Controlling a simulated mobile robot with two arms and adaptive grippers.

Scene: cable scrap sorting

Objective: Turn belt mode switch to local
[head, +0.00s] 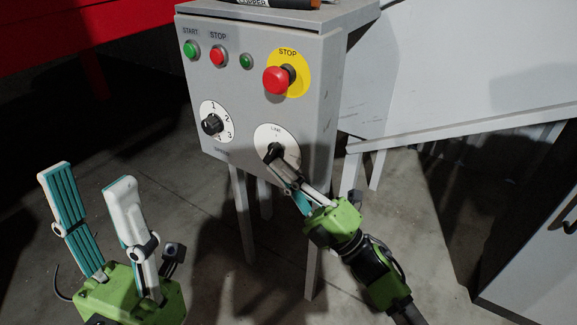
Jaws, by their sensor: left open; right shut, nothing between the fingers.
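The belt mode switch (274,132) is a black knob on a white round plate at the lower right of a grey control box (318,100). The plate reads "LINE" at its top; its other lettering is hidden or too small to read. My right gripper (284,168) is shut, with its fingertips at the knob and covering part of it. I cannot tell whether they touch it. My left gripper (92,170) is open and empty at the lower left, away from the box.
The box also carries a green start button (191,49), a red stop button (217,56), a small green lamp (246,61), a red emergency stop (277,80) and a numbered dial (212,125). A grey cabinet (535,250) stands at right.

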